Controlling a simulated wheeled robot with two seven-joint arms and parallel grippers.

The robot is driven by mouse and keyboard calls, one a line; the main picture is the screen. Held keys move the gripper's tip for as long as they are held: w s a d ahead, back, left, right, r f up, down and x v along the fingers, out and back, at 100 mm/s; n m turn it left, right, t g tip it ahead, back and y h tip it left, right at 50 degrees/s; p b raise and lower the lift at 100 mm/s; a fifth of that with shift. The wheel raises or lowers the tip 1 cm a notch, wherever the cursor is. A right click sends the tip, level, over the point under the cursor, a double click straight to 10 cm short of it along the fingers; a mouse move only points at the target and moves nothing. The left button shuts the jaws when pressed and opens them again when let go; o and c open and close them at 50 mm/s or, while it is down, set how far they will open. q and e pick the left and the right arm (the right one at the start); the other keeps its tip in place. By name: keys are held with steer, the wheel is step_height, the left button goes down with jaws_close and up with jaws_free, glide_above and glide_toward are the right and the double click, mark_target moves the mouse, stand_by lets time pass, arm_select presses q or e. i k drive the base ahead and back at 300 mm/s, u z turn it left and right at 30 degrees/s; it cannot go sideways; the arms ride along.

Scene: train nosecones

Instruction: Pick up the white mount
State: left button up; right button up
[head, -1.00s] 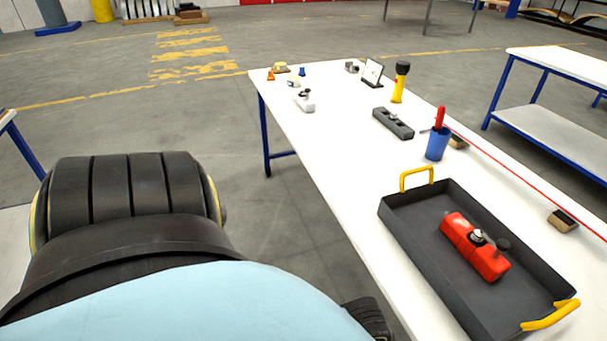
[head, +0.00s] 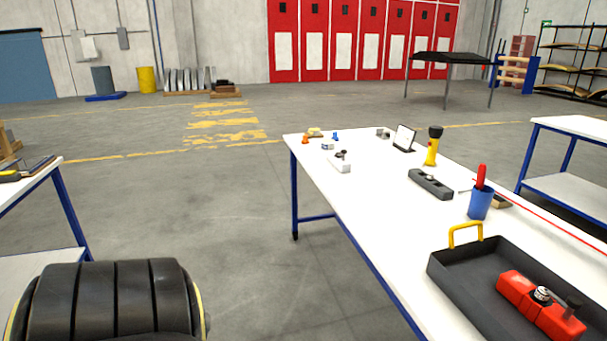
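A small white mount (head: 340,163) with a dark knob on top sits on the white table (head: 375,217), near its left edge toward the far end. Neither of my grippers shows in the head view, and nothing is seen touching the mount. Part of my own black body fills the lower left.
On the table are a dark grey mount (head: 430,184), a yellow flashlight (head: 432,150), a blue cup (head: 480,204) and a black tray (head: 452,268) holding a red mount (head: 540,306). Small items stand at the far end. Open floor (head: 235,220) lies left of the table.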

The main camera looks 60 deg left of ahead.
mark_target(344, 167)
steer(key=u, duration=0.35)
steer(key=k, duration=0.85)
steer(key=u, duration=1.25)
steer(key=i, duration=1.35)
steer(key=u, duration=0.55)
steer(key=i, duration=2.65)
steer(key=z, duration=1.25)
